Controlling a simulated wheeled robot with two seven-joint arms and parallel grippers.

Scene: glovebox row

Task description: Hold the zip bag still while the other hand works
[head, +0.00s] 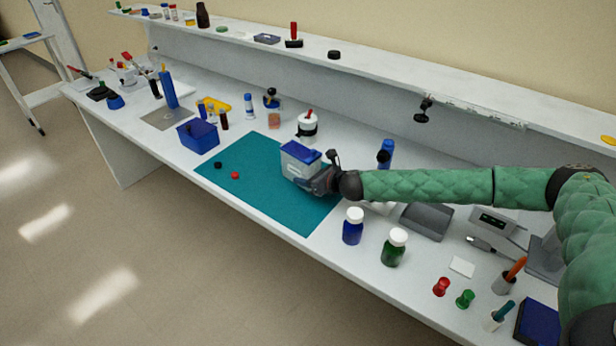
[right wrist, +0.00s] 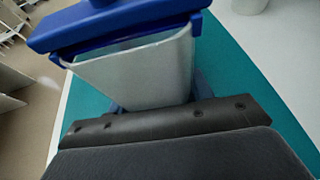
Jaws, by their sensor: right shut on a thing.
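A translucent tub with a blue lid (head: 299,160) stands on the teal mat (head: 262,187). My right gripper (head: 318,182) is shut on the lower part of this tub from its right side. In the right wrist view the tub (right wrist: 140,72) fills the upper middle, its blue lid on top, and the dark jaw sits against its wall. The fingertips are mostly hidden. I cannot make out a zip bag; the thing in the gripper looks like a rigid lidded tub. My left gripper is not in view.
A black cap (head: 218,165) and a red cap (head: 235,175) lie on the mat's left part, with bare mat around them. A blue bin (head: 198,137) stands to the left. A blue bottle (head: 352,226) and a green bottle (head: 394,248) stand near the front edge.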

